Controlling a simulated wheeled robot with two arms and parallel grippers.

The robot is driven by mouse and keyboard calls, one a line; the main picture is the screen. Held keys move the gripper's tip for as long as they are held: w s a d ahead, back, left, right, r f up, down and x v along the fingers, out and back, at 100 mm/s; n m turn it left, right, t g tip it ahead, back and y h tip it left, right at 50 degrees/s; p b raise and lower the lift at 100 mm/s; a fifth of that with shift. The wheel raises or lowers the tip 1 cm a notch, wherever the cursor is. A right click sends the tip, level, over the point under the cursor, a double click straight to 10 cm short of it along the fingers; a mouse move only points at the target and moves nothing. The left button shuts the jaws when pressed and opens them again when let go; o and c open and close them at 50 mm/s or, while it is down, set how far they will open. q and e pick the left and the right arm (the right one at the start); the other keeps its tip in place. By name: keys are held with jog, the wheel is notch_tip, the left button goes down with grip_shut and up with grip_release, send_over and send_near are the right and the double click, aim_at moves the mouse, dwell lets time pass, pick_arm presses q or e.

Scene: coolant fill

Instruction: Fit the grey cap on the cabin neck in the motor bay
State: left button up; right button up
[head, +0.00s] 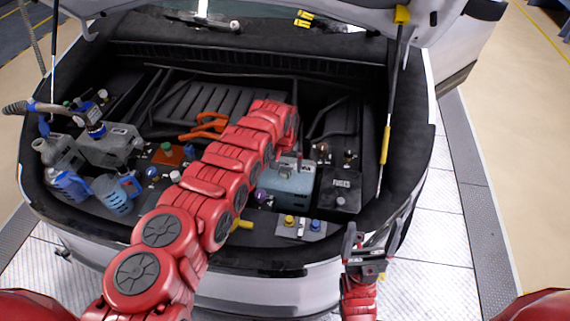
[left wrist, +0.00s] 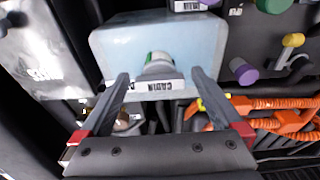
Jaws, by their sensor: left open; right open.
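The pale blue cabin tank (head: 287,185) stands in the motor bay, right of my left arm, and fills the top of the left wrist view (left wrist: 110,50). A grey round piece with a green patch (left wrist: 158,66) is at its neck, above a CABIN label. I cannot tell whether this is the grey cap or the bare neck. My left gripper (left wrist: 160,75) is open, with one finger on each side of this piece and visible gaps. In the head view its fingers are mostly hidden. My right gripper (head: 368,250) is open and empty at the bay's front right edge.
A black FUSES box (head: 341,190) stands right of the tank. Orange cables (left wrist: 275,112) run nearby. A purple cap (left wrist: 243,72) and a yellow knob (left wrist: 293,40) are close by. Grey and blue jugs (head: 117,195) crowd the bay's left side. The raised lid's strut (head: 386,140) is at the right.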

pick_arm(q)
jog(key=shift+c, duration=0.2)
jog(key=c, duration=1.2)
jog(key=o, duration=0.6)
jog(key=c, duration=0.4)
jog(key=shift+c, duration=0.2)
jog(key=shift+f, duration=0.1)
jog(key=shift+m+b, duration=0.35)
jog(key=shift+m, duration=0.15)
jog(key=shift+m+b, duration=0.45)
jog(key=shift+m, duration=0.55)
